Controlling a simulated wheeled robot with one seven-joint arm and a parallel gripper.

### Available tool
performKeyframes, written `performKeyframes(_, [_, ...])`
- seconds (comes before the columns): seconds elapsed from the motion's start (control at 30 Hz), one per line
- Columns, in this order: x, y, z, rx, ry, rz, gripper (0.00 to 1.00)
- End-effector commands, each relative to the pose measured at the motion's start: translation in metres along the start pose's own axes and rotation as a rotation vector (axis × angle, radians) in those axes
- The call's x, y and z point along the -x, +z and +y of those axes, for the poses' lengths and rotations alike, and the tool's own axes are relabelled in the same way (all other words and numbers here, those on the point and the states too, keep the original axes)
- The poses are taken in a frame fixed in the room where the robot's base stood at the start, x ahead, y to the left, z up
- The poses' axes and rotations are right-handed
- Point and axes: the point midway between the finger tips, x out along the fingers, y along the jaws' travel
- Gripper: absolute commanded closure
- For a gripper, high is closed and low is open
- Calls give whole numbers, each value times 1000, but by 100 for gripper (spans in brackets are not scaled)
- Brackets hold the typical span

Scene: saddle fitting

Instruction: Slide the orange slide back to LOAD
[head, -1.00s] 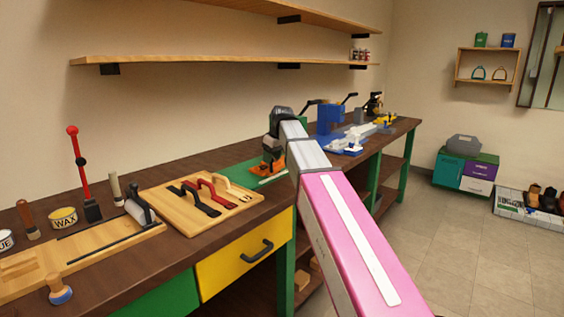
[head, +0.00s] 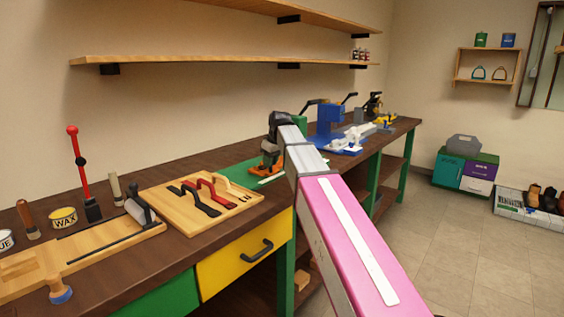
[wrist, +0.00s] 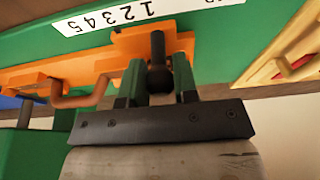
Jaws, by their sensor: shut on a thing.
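The orange slide (wrist: 125,48) lies on a green bench fixture (wrist: 205,22) that carries a white number strip (wrist: 140,12). In the wrist view my gripper (wrist: 158,78) is shut on a black ball-ended knob (wrist: 158,62) that stands out from the slide. Part of the knob is hidden between the fingers. In the head view the orange slide (head: 265,165) is partly behind my gripper (head: 268,155) on the green fixture (head: 240,172). No LOAD mark can be read in either view.
An orange handle-like bar (wrist: 75,98) is left of my fingers in the wrist view. A wooden board with handles (head: 200,212) lies nearer on the bench. A blue machine (head: 330,120) stands farther along.

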Motion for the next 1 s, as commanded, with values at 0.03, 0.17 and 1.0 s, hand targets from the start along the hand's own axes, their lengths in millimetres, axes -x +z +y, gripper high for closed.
performKeyframes(0.03, [0,0,-5,2,-3,0,86])
performKeyframes(0.17, [0,0,-11,2,-3,1,86])
performKeyframes(1.0, [0,0,-28,0,-2,1,86])
